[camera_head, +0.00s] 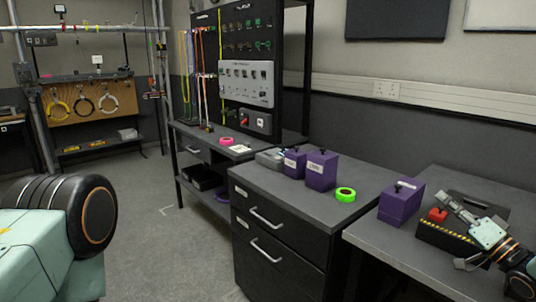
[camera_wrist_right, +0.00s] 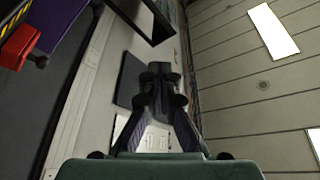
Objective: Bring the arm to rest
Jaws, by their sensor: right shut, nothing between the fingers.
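My right gripper (camera_head: 446,196) is at the right edge of the head view, above the right-hand bench and close to a black box with a yellow-striped edge (camera_head: 450,238). In the right wrist view my right gripper (camera_wrist_right: 160,75) is shut, its dark fingers together with nothing between them. It points toward the upper wall and ceiling. I cannot tell whether the gripper touches the box. My left gripper is out of view.
More purple boxes (camera_head: 321,169) and a green tape roll (camera_head: 345,194) stand on the drawer cabinet (camera_head: 275,235). The grey floor (camera_head: 165,245) is open in the middle.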

